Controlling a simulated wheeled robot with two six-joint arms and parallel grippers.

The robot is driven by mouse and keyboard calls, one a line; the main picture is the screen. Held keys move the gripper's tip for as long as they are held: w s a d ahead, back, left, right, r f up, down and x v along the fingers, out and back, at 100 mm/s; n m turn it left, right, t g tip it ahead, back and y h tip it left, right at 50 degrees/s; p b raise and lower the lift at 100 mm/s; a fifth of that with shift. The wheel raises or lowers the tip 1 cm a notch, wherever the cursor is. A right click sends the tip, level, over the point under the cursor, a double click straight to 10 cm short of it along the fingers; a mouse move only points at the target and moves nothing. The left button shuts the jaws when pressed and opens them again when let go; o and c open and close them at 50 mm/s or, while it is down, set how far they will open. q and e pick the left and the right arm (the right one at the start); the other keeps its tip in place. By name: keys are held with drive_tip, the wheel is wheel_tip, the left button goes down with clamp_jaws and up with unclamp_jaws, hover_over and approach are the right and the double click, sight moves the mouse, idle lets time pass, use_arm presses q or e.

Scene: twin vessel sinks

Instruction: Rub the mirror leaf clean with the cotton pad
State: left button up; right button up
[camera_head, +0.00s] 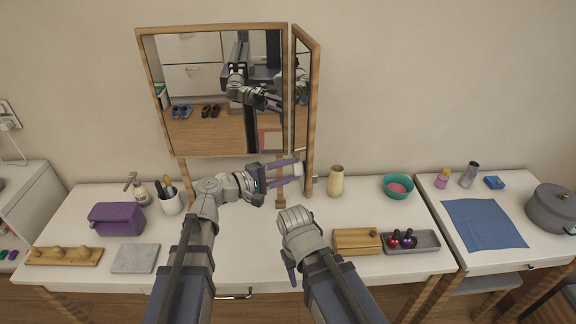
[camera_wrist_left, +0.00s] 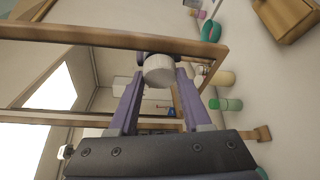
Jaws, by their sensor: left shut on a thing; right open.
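The mirror leaf (camera_head: 301,95) is the narrow wood-framed panel hinged at the right of the large mirror, standing angled out. My left gripper (camera_head: 297,168) is shut on the white round cotton pad (camera_wrist_left: 159,71), which sits between the purple fingertips. In the head view the pad is at the lower part of the leaf. In the left wrist view it overlaps the wooden frame of a mirror (camera_wrist_left: 100,38); I cannot tell whether it touches. Any marks on the glass are too small to make out. My right gripper (camera_head: 291,268) is low over the table's front, open, partly hidden by its wrist.
The large mirror (camera_head: 215,95) stands behind my left arm. A tan vase (camera_head: 336,181) and a teal bowl (camera_head: 398,187) stand right of the leaf. A wooden box (camera_head: 356,241) and a grey tray (camera_head: 427,241) are near my right arm.

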sight(297, 152)
use_arm(q)
drive_tip(key=shift+s+d, duration=0.1)
drive_tip(key=shift+d, duration=0.05)
drive_tip(key=w, duration=0.3)
drive_tip(key=shift+w, duration=0.25)
idle(0.3)
drive_tip(key=shift+w+a, duration=0.2)
drive_tip(key=shift+w, duration=0.7)
drive_tip(key=shift+w+a, duration=0.2)
drive_tip(key=shift+w, duration=0.7)
